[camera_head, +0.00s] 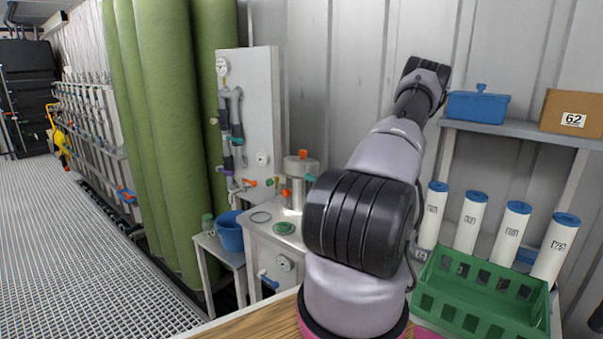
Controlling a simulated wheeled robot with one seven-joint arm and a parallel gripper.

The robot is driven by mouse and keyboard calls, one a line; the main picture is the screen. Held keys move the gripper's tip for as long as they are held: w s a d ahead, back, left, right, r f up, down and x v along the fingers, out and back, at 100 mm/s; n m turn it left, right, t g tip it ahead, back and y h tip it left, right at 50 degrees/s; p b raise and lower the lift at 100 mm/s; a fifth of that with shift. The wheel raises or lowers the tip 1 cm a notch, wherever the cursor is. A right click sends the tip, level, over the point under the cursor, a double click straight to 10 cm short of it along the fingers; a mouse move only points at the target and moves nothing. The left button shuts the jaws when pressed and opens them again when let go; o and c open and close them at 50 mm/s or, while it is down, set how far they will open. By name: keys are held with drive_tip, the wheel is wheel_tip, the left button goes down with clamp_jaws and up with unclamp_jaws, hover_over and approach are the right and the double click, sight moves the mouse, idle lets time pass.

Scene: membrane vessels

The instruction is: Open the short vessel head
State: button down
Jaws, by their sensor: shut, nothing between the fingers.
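A short metal vessel (299,190) stands upright on a white cabinet left of my arm. A lid-like head (300,164) with a small red knob sits on top of it. Orange-red parts show at its left side. Whether the head is fastened is too small to tell. My arm rises in the middle of the picture and bends up and back to the right. My gripper is not visible; the arm's far end is turned away or hidden behind its own links.
On the cabinet lie a green disc (284,228) and a ring (261,217). A blue bucket (229,232) stands on a small table to the left. A panel with pipes (258,110) stands behind. Green crate (480,300), numbered white tubes (511,232) and a shelf (520,130) are at right.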

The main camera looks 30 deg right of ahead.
sight(302, 178)
drive_tip(key=d+f+m+t+h, duration=0.2)
drive_tip(key=d+f+m+h, duration=0.1)
drive_tip(key=h, duration=0.1)
drive_tip(key=x, duration=0.9)
drive_tip(key=shift+r, duration=0.3)
drive_tip(key=shift+r+m, duration=0.1)
drive_tip(key=shift+m, duration=0.2)
drive_tip(key=shift+r+m, duration=0.25)
drive_tip(key=shift+m, duration=0.05)
